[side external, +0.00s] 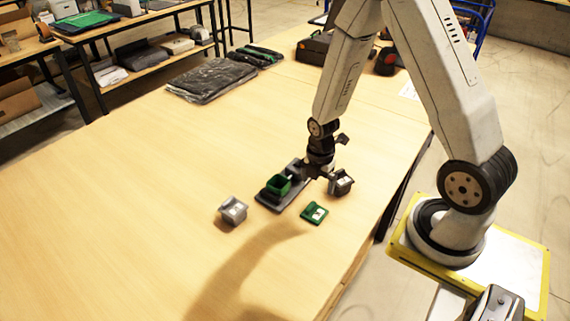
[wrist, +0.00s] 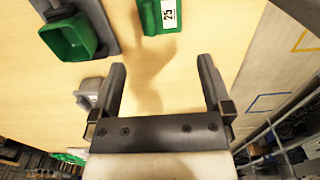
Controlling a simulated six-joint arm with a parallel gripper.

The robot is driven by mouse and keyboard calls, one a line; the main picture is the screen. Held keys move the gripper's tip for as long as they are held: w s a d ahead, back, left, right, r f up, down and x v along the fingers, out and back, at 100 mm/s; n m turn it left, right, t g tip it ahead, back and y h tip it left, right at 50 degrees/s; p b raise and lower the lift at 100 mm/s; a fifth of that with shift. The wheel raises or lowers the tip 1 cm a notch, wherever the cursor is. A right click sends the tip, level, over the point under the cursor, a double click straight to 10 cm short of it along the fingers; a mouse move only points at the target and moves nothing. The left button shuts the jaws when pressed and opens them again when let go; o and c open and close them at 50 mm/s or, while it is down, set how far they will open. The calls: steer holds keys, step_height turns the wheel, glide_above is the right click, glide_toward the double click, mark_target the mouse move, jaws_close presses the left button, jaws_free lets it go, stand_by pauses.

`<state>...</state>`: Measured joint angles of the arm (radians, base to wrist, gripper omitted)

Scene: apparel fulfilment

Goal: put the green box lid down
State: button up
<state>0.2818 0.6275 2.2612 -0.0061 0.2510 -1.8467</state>
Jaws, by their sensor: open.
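The green box lid (side external: 314,214) lies on the wooden table, with a white label on top. In the wrist view the lid (wrist: 150,27) shows at the top edge, partly cut off, its label reading 25. The open green box (side external: 278,186) sits on a dark grey base (side external: 268,203) to the lid's left; the box (wrist: 68,40) also shows in the wrist view. My gripper (side external: 320,174) is above the table near the base's far end. Its fingers (wrist: 162,66) are spread, with nothing between them, apart from the lid.
A light grey box (side external: 233,210) stands left of the base, and a dark box (side external: 341,183) stands right of it, close to my gripper. A dark bagged garment (side external: 212,80) lies farther back. The table's left and front areas are clear.

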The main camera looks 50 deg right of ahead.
steer(key=shift+r, duration=0.65)
steer(key=s+a+r+m+t, duration=0.2)
steer(key=a+r+m, duration=0.7)
steer(key=m, duration=0.9)
steer(key=shift+s+r+t, duration=0.3)
steer(key=shift+s+r, duration=0.15)
steer(key=shift+r, duration=1.2)
